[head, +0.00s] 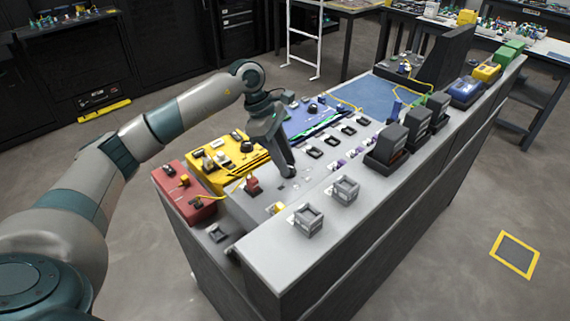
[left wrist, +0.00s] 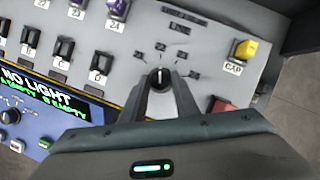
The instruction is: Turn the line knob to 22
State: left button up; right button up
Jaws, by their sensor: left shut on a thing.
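The line knob (left wrist: 158,76) is a small dark round knob with a white pointer line, seen in the left wrist view on a grey panel. The pointer looks roughly upright in that view. My left gripper (left wrist: 160,84) is shut on the knob, with a fingertip on each side of it. In the head view my left gripper (head: 289,172) reaches down to the grey panel and hides the knob. My right gripper is in neither view.
A yellow button (left wrist: 245,50) and a red block (left wrist: 222,106) sit to the right of the knob. Black switches (left wrist: 63,50) stand to its left. A blue unit (left wrist: 25,125) has a screen reading "NO LIGHT". In the head view a yellow unit (head: 238,177) is left of the gripper.

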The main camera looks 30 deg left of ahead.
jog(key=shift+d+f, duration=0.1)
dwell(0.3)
pick_arm(q)
jog(key=o, duration=1.1)
jog(key=shift+c, duration=0.2)
jog(key=shift+r, duration=0.15)
jog(key=shift+a+r, duration=0.35)
jog(key=shift+r, duration=0.25)
jog(key=b+v, duration=0.3)
jog(key=v, duration=1.3)
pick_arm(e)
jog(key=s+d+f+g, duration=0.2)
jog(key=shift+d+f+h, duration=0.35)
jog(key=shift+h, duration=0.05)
pick_arm(q)
jog(key=shift+s, duration=0.1)
